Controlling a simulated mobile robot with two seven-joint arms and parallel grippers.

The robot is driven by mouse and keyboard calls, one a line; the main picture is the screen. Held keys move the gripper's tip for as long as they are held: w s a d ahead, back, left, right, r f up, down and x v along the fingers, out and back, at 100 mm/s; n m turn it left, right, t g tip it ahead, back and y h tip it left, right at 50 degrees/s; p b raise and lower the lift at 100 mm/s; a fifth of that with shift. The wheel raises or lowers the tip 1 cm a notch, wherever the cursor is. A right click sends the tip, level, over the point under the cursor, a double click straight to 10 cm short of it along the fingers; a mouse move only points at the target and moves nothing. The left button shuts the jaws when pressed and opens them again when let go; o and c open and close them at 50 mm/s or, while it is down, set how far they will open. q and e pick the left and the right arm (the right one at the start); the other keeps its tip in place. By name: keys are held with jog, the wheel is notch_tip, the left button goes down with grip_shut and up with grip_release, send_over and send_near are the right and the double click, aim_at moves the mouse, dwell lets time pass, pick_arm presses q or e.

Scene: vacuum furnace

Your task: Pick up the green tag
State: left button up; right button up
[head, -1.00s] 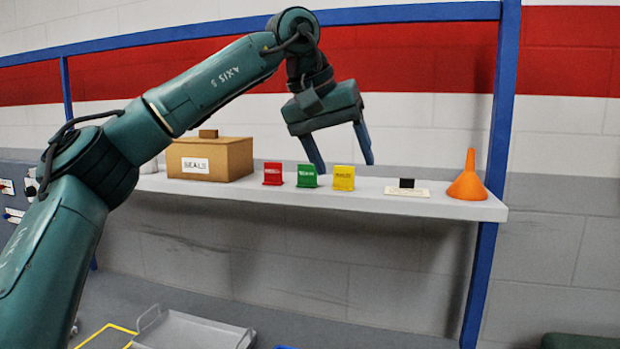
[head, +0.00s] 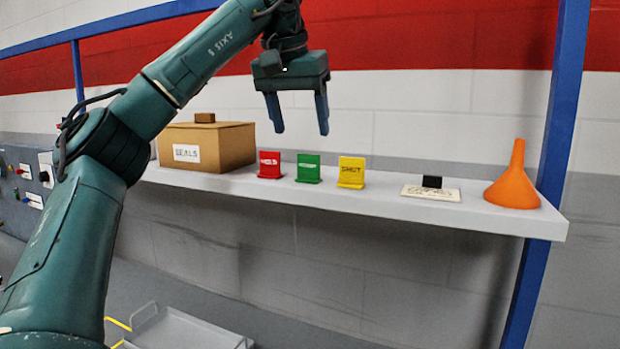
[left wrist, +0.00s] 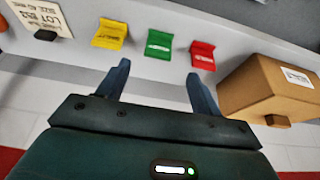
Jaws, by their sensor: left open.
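The green tag (head: 308,168) stands upright on the grey shelf (head: 400,207), between the red tag (head: 269,164) and the yellow tag (head: 351,172). My left gripper (head: 299,130) is open and empty, with its fingers pointing down above the tags. In the left wrist view the green tag (left wrist: 158,44) lies ahead of the gap between my left gripper's fingers (left wrist: 158,82), apart from them. The yellow tag (left wrist: 110,34) is to its left there and the red tag (left wrist: 203,55) to its right. My right gripper is not in view.
A brown box labelled SEALS (head: 225,148) stands left of the red tag. A cream card with a black block (head: 431,190) and an orange funnel (head: 514,183) are on the shelf's right. A blue post (head: 550,140) rises at the shelf's right end.

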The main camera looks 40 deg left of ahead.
aim_at(308, 155)
pick_arm(q)
jog(key=x, duration=0.7)
jog(key=shift+w+d+f, duration=0.1)
jog(key=shift+w+f, duration=0.1)
jog(key=shift+f, duration=0.05)
jog(key=shift+c, duration=0.3)
jog(key=c, duration=1)
jog(key=shift+r, duration=0.1)
